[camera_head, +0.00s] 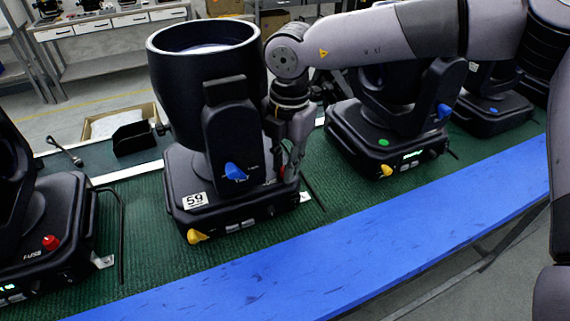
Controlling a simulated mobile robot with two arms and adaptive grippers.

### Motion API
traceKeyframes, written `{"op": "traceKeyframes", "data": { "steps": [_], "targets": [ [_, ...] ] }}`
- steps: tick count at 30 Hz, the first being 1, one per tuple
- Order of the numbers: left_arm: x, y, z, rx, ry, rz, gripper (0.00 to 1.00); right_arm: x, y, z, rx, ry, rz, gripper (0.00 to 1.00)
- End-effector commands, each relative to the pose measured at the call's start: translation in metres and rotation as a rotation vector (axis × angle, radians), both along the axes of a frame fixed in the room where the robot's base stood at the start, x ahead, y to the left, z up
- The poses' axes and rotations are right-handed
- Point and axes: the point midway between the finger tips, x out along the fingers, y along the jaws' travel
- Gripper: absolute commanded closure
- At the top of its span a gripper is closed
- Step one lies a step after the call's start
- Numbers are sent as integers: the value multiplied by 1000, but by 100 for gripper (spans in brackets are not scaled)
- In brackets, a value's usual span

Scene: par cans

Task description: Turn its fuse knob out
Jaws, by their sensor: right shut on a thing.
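The black par can (185,80) with the number plate 59 (195,200) stands upright on its base on the green mat. It has a blue knob (234,172) on its yoke arm and a yellow knob (197,237) at the base's front corner. My right gripper (284,170) reaches down beside the yoke, at the right of the base top. It is shut on a small red part there, which looks like the fuse knob; the fingers hide most of it. My left gripper is not in view.
Another par can base at left has a red knob (51,242) marked FUSE. More par cans (400,140) stand close on the right, under my right arm. A small black bin (133,138) sits behind left. A blue strip (330,250) runs along the front edge, clear.

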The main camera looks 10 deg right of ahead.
Motion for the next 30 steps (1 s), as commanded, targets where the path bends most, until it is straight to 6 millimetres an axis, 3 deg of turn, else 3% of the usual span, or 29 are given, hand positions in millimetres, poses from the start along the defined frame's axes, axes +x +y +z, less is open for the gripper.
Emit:
{"op": "traceKeyframes", "data": {
  "steps": [2, 3, 11, 23, 30],
  "targets": [
    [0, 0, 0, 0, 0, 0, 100, 0, 0, 0, 0, 0, 0, 100],
    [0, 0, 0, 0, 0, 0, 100, 0, 0, 0, 0, 0, 0, 81],
    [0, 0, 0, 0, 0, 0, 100, 0, 0, 0, 0, 0, 1, 63],
    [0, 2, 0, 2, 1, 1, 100, 0, 0, 6, 2, -2, 1, 62],
    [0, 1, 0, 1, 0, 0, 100, 0, -2, 50, 2, -5, 0, 62]
  ]
}}
